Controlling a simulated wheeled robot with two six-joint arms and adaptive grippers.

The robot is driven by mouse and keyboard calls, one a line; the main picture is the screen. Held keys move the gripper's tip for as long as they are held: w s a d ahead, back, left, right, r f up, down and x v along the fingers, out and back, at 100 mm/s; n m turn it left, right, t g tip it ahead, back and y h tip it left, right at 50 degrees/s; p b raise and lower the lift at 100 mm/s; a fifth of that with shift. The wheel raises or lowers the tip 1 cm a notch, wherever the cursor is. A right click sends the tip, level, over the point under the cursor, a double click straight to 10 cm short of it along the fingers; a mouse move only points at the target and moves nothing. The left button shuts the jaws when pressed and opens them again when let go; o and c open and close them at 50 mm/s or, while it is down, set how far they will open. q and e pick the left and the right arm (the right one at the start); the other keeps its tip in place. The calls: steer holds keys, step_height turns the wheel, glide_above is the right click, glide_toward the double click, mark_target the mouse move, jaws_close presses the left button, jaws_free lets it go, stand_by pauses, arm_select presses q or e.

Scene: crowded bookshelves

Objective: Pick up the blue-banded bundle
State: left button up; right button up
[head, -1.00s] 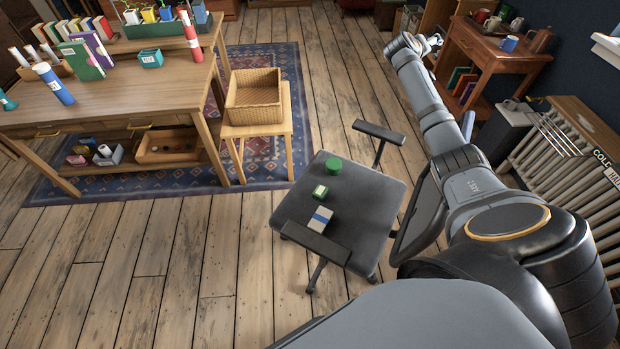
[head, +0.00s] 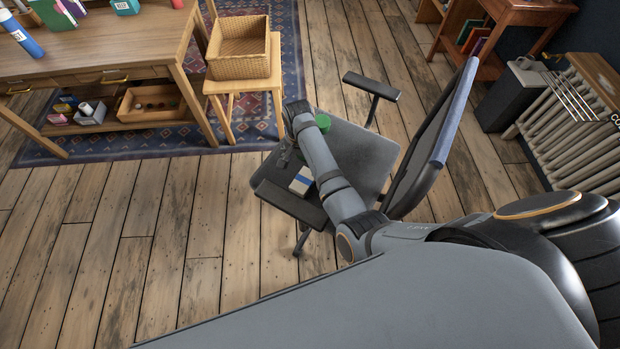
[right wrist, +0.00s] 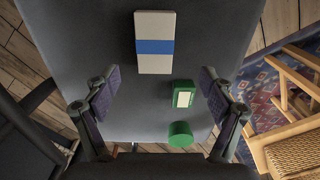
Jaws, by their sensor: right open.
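The blue-banded bundle (head: 301,182) is a pale block with a blue band, lying on the dark seat of an office chair (head: 365,160). In the right wrist view the whole bundle (right wrist: 154,42) shows at the top, ahead of the fingers and apart from them. My right gripper (right wrist: 155,88) is open and empty above the seat. In the head view the right gripper (head: 286,155) is partly hidden by my arm, just beyond the bundle. My left gripper is not in view.
A green-and-white box (right wrist: 184,94) and a green cylinder (right wrist: 180,134) are on the seat near the bundle. The chair's armrests (head: 291,205) and backrest (head: 432,140) rise around the seat. A wicker basket (head: 240,62) sits on a wooden stool (head: 215,88).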

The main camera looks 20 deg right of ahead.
glide_above(304, 180)
steer(key=f, duration=0.2)
steer(key=f+b, duration=0.1)
steer(key=f, duration=0.1)
steer(key=shift+w+a+f, duration=0.1)
steer(key=shift+w+a, duration=0.05)
steer(key=shift+w, duration=0.2)
steer(key=shift+f, duration=0.2)
steer(key=f, duration=0.1)
steer(key=f+b, duration=0.1)
steer(key=f, duration=0.2)
steer(key=shift+s, duration=0.3)
steer(key=shift+f, duration=0.45)
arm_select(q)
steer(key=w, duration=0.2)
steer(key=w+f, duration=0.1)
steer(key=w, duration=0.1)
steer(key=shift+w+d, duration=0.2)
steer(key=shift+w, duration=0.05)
arm_select(e)
steer(key=c, duration=1.3)
